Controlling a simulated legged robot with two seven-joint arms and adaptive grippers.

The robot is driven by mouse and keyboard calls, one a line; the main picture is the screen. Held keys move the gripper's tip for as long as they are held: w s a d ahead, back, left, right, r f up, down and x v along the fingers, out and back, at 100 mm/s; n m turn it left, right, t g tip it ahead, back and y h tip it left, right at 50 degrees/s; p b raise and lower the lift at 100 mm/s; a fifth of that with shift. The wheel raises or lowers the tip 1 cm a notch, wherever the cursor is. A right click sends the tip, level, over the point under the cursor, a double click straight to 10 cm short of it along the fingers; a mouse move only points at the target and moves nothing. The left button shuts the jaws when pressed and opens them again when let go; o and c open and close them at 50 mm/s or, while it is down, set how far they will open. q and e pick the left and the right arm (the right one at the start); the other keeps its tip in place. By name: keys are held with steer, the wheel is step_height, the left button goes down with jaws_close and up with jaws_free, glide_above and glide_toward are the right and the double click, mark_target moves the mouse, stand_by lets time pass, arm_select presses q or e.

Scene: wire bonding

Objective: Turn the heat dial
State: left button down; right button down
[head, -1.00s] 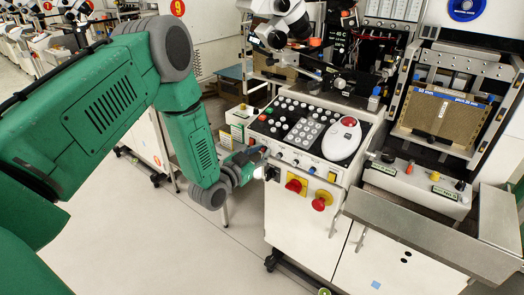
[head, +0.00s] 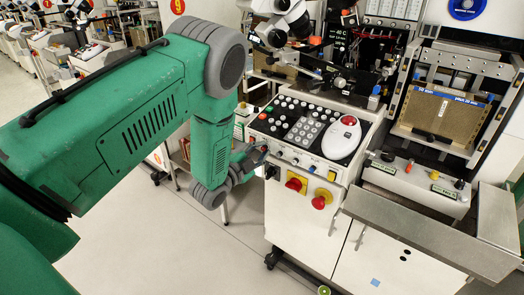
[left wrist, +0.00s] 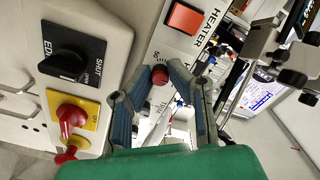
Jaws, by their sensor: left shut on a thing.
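The heat dial, a small dark red knob (left wrist: 160,75), sits on the pale panel by a printed scale and the word HEATER in the left wrist view. My left gripper (left wrist: 158,78) has its two fingers on either side of this knob, shut on it. In the head view my left gripper (head: 257,157) is at the left front edge of the console (head: 308,130). The dial is hidden there behind the gripper. My right gripper is in neither view.
A red square switch (left wrist: 187,17) is beside the HEATER label. A black knob (left wrist: 70,54) and a red knob on a yellow plate (left wrist: 73,115) are left of the fingers. A metal tray (head: 420,235) juts out at right. The floor at front left is clear.

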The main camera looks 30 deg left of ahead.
arm_select(q)
steer(key=shift+s+f, duration=0.2)
steer(key=shift+f, duration=0.15)
steer(key=c, duration=1.7)
jaws_free()
steer(key=shift+c, duration=0.2)
steer(key=shift+o, duration=1)
steer(key=shift+w+r, duration=0.1)
steer(key=shift+r, duration=0.05)
steer(key=s+a, duration=0.1)
steer(key=s, duration=1.1)
